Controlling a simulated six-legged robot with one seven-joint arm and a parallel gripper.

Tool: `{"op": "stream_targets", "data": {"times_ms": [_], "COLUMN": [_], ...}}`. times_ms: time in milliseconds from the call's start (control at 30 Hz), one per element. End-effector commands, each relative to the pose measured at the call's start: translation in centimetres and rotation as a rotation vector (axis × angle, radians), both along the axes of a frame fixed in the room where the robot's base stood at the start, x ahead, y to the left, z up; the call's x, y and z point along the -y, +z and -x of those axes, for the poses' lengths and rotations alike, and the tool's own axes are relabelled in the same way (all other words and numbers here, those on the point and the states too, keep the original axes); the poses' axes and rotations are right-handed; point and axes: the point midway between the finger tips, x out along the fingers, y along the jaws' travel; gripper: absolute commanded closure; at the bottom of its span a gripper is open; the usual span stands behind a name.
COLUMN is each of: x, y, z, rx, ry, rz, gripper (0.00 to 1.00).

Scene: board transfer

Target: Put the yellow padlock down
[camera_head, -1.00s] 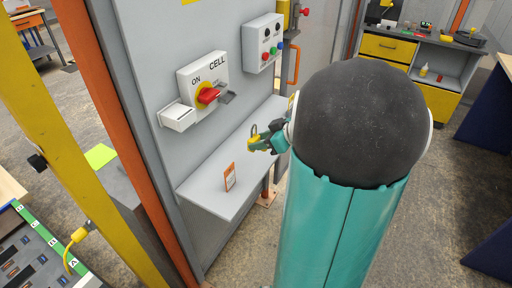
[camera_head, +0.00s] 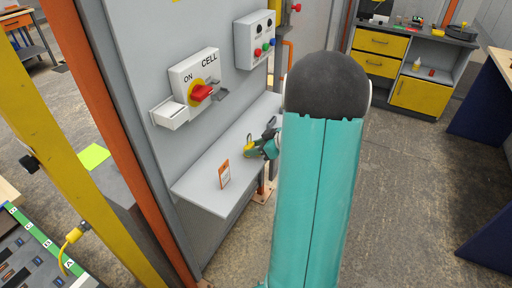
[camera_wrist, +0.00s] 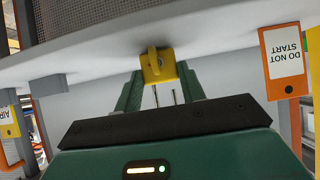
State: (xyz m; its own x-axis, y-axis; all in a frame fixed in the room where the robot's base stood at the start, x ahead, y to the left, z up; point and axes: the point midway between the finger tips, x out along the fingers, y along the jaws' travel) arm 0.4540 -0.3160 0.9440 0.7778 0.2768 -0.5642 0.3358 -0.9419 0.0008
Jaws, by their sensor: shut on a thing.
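My gripper (camera_head: 258,150) is over the grey shelf (camera_head: 205,193) below the switch panel. It is shut on the yellow padlock (camera_head: 248,151), which shows small at its tips. In the wrist view the yellow padlock (camera_wrist: 157,66) sits between my two green fingers (camera_wrist: 160,92). The padlock is close to the shelf surface; I cannot tell whether it touches it. My arm hides part of the shelf's right side.
An orange-and-white tag (camera_head: 224,174) stands on the shelf left of the padlock; it reads DO NOT START in the wrist view (camera_wrist: 283,60). A red rotary switch (camera_head: 201,93) on a yellow disc is on the panel above.

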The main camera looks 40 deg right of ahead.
Motion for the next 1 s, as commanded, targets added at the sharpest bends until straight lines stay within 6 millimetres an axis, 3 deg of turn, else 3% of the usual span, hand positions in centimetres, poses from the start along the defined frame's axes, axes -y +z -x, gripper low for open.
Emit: {"op": "stream_targets", "data": {"times_ms": [167, 200, 300, 667, 1000], "x": [0.0, 0.0, 0.0, 0.1, 1.9], "y": [-0.3, -0.3, -0.3, 0.2, 3.8], "z": [0.0, 0.0, 0.0, 0.2, 5.2], "rx": [0.000, 0.000, 0.000, 0.000, 0.001], "ry": [0.000, 0.000, 0.000, -0.001, -0.003], "rz": [-0.001, 0.000, 0.000, 0.001, 0.002], "gripper": [0.83, 0.53, 0.39, 0.39, 0.39]}}
